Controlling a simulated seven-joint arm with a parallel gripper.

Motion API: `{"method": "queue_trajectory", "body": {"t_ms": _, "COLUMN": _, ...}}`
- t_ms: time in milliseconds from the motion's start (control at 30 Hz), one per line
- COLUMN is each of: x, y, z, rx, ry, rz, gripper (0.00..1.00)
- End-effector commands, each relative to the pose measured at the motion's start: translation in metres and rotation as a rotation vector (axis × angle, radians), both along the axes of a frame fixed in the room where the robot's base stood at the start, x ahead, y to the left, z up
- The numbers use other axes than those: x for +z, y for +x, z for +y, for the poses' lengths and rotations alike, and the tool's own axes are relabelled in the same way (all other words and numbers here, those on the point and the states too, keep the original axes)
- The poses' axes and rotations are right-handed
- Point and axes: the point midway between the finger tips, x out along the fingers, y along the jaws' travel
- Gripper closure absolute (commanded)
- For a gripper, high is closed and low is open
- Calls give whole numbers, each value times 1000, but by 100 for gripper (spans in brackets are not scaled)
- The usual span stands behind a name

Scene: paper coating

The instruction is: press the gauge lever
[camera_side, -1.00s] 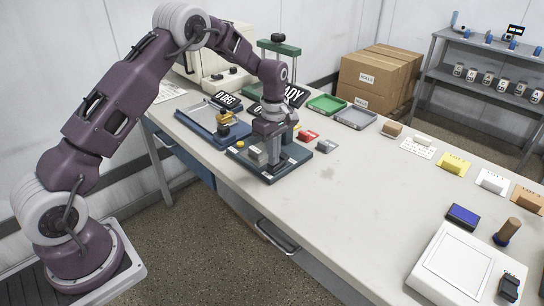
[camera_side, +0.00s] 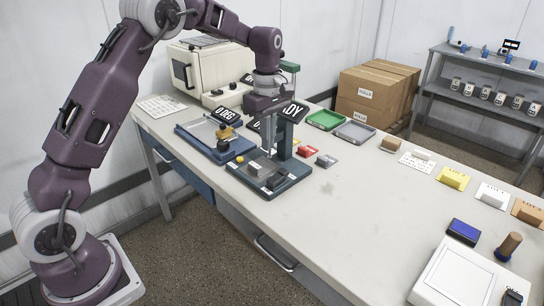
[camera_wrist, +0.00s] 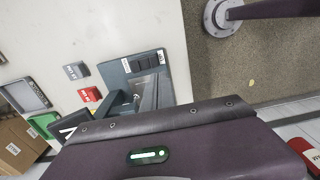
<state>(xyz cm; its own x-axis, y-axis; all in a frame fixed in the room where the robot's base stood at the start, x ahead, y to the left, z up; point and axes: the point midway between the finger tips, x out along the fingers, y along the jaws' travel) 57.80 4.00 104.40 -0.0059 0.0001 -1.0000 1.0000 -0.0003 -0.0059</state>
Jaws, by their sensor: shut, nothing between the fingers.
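The gauge stand (camera_side: 296,176) is a dark blue-green base plate with an upright post (camera_side: 284,138) at its back. On it are a grey block (camera_side: 254,168), a dark block (camera_side: 276,180) and a small yellow knob (camera_side: 239,160). I cannot tell for certain which part is the lever. My gripper (camera_side: 267,150) is shut and empty, pointing down above the plate, in front of the post. Whether it touches anything is unclear. The wrist view shows the gauge plate (camera_wrist: 112,72) beside the fingers (camera_wrist: 155,92), partly hidden by my wrist.
A blue tray fixture (camera_side: 190,131) stands left of the gauge, and a cream machine (camera_side: 207,75) behind it. Red (camera_side: 307,151) and grey (camera_side: 327,160) small blocks sit just right. Green (camera_side: 326,120) and grey (camera_side: 355,132) trays lie behind.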

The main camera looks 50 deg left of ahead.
Motion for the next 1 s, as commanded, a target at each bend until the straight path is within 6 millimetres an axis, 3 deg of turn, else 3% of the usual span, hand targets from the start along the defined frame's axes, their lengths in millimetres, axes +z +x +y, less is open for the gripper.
{"method": "queue_trajectory", "body": {"t_ms": 200, "x": 26, "y": -6, "z": 0, "rx": 0, "ry": 0, "rz": -1, "gripper": 100}}
{"method": "queue_trajectory", "body": {"t_ms": 567, "x": 30, "y": -8, "z": 0, "rx": -2, "ry": 0, "rz": 0, "gripper": 100}}
{"method": "queue_trajectory", "body": {"t_ms": 667, "x": 49, "y": -19, "z": -6, "rx": -72, "ry": -3, "rz": -30, "gripper": 100}}
{"method": "queue_trajectory", "body": {"t_ms": 767, "x": 96, "y": -60, "z": -24, "rx": -285, "ry": -2, "rz": -109, "gripper": 100}}
{"method": "queue_trajectory", "body": {"t_ms": 833, "x": 126, "y": -103, "z": -40, "rx": -494, "ry": 20, "rz": -176, "gripper": 100}}
{"method": "queue_trajectory", "body": {"t_ms": 900, "x": 145, "y": -149, "z": -55, "rx": -705, "ry": 59, "rz": -241, "gripper": 100}}
{"method": "queue_trajectory", "body": {"t_ms": 1000, "x": 153, "y": -216, "z": -71, "rx": -1005, "ry": 144, "rz": -317, "gripper": 100}}
